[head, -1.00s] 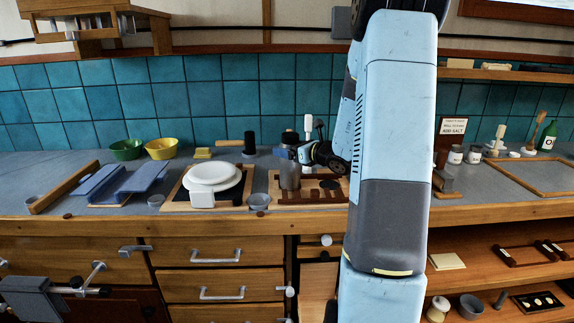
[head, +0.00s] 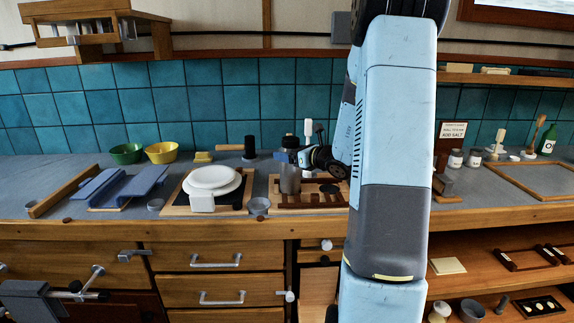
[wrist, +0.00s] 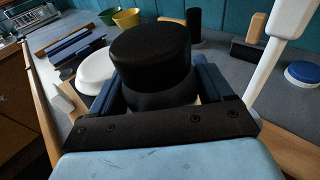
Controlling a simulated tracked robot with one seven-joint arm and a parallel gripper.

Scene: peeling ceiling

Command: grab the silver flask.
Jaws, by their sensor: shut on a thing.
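The silver flask (head: 289,181) has a grey metallic body and a black cap. It stands upright at the left part of a wooden rack (head: 312,204) on the counter. I cannot tell whether its base touches the rack. My gripper (head: 290,158) reaches in from the right and is shut around the flask's upper part, below the cap. In the wrist view the black cap (wrist: 150,62) fills the middle, with a blue finger on each side. The cap and gripper hide the flask body there.
A white plate stack (head: 212,178) sits on a board just left. A small grey bowl (head: 259,205) is in front. A black cylinder (head: 250,146) and a white-handled tool (head: 308,132) stand behind. Green (head: 126,153) and yellow (head: 162,152) bowls are farther left.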

